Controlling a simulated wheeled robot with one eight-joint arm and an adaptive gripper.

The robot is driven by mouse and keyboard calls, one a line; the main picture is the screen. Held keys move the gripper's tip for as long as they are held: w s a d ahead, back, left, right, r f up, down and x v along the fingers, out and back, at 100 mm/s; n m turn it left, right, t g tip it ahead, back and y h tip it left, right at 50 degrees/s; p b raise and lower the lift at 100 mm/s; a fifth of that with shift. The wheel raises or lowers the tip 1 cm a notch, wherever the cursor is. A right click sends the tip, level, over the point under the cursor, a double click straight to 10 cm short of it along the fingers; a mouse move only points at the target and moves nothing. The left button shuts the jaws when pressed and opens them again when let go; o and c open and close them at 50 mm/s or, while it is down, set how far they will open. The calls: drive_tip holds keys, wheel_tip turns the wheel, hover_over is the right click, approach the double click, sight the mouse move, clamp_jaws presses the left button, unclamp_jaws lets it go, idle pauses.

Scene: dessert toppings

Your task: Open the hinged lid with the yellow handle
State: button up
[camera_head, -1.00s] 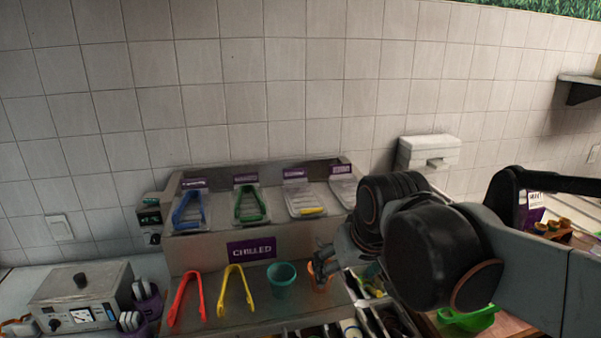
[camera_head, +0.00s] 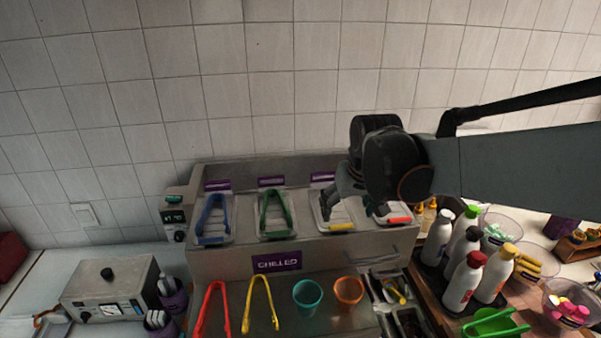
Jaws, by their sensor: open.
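The chilled unit (camera_head: 337,254) has several pale lids in a row along its top. The lid with the yellow handle (camera_head: 342,227) is third from the left and lies closed. Its yellow handle runs along the front edge. My gripper (camera_head: 328,212) is open and hangs over the left part of this lid, close to its handle. I cannot tell whether the fingers touch it. My wrist covers the lid's upper right part.
A lid with a red handle (camera_head: 399,220) is to the right. Bottles (camera_head: 464,281) stand at right.

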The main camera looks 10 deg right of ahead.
sight(341, 223)
drive_tip(key=x, duration=0.8)
drive_tip(key=shift+f, duration=0.2)
